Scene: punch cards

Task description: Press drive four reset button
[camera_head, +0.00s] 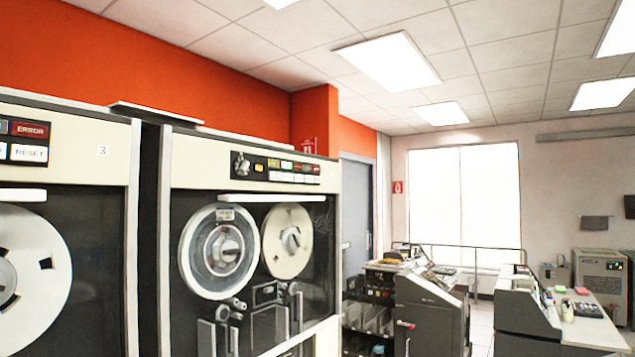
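A tape drive (250,180) with two reels stands in the middle left, its front angled toward the right. Its dark control panel (246,171) near the top has a round knob and small lit buttons in yellow, green and red, with a row of pale buttons below. The button labels on this panel are too small to read, so I cannot tell which one is reset. No number is readable on this drive. To its left is another drive (90,170) marked 3, with a white RESET button (29,153) under a red ERROR light. Neither gripper is in view.
A grey-blue door (356,215) is beyond the drives. A dark card machine (430,315) stands right of the drives. A desk (590,330) with a console is at the far right. A strip of floor (482,325) shows between the machine and desk.

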